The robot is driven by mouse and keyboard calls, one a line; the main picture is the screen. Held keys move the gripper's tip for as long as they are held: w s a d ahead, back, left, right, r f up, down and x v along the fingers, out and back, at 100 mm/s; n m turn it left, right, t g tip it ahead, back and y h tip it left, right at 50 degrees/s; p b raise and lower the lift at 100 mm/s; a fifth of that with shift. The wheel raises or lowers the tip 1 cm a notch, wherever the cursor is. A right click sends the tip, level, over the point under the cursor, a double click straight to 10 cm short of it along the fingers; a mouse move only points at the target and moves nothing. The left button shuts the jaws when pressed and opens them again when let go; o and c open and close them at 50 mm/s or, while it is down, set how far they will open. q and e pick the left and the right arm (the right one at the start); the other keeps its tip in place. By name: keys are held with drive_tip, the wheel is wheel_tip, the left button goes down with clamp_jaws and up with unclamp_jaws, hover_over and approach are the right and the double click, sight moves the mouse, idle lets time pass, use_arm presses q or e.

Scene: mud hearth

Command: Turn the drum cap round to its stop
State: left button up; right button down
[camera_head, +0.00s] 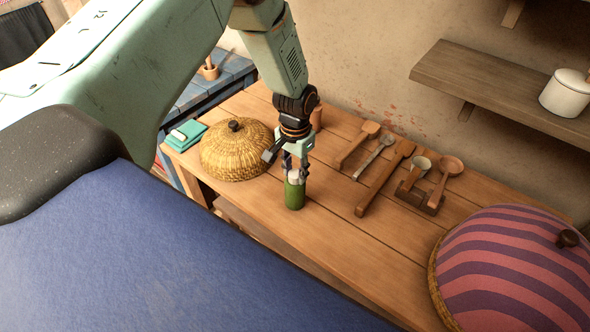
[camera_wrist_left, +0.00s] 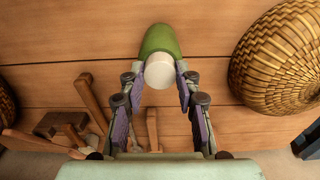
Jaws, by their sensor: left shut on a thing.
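The green drum (camera_head: 295,195) stands upright on the wooden table (camera_head: 335,245), near its front edge. Its white cap (camera_head: 293,177) is on top, partly hidden by my fingers. My left gripper (camera_head: 296,170) points down from above and is shut on the cap. In the left wrist view the white cap (camera_wrist_left: 160,70) sits between the two fingertips of the gripper (camera_wrist_left: 161,84), with the green drum body (camera_wrist_left: 159,40) beyond it. How far round the cap is turned cannot be told. My right gripper is in neither view.
A woven basket lid (camera_head: 232,155) lies close to the left of the drum. Several wooden utensils, such as a long mallet (camera_head: 385,178), lie to the right. A purple-striped dome (camera_head: 515,270) stands at far right. The table front between drum and dome is clear.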

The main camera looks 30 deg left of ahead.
sight(295, 173)
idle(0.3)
use_arm(q)
drive_tip(key=o, duration=1.2)
drive_tip(key=shift+c, duration=0.2)
wheel_tip(295, 173, up, 12)
